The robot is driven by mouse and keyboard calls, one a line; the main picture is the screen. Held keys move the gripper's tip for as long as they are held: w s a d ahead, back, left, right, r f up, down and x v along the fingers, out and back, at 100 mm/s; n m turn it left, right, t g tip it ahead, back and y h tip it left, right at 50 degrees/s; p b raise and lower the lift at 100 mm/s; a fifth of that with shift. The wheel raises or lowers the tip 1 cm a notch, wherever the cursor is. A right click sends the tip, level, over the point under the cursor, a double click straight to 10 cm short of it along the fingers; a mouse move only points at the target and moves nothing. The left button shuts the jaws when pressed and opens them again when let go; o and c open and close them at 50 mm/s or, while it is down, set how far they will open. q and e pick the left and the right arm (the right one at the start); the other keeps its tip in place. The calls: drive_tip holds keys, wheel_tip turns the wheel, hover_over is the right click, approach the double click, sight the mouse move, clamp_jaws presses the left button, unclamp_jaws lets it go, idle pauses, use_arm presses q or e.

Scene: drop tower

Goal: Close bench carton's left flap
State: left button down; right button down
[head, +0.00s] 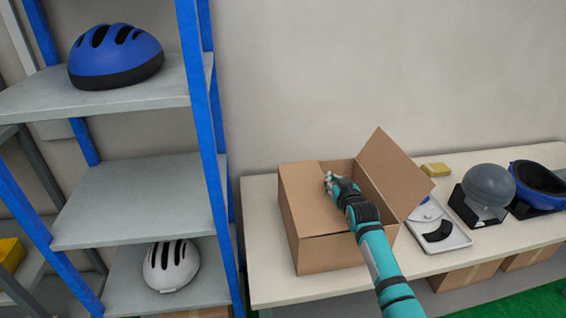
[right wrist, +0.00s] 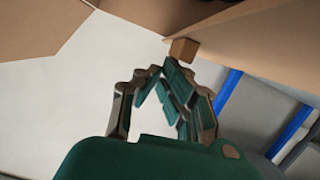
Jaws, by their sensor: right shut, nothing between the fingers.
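The open-topped brown carton (head: 330,255) stands on the bench. Its left flap (head: 302,195) lies folded inward, roughly level over the left part of the opening. Its right flap (head: 395,173) stands up and leans outward to the right. My right gripper (head: 328,179) is shut and empty, at the inner edge of the left flap; I cannot tell whether it touches. The right wrist view shows the shut fingers (right wrist: 160,72) with brown cardboard (right wrist: 265,35) close beyond them. My left gripper is not in view.
The bench (head: 265,285) also holds a yellow block (head: 435,169), a white tray (head: 455,238), a grey dome (head: 489,185) and a blue-and-black helmet (head: 540,180) at right. A blue-posted shelf rack (head: 140,200) with a blue helmet (head: 115,55) and a white helmet (head: 170,265) stands close left.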

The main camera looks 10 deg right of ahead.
drive_tip(key=shift+d+f, duration=0.15)
drive_tip(key=shift+f, duration=0.1)
idle(0.4)
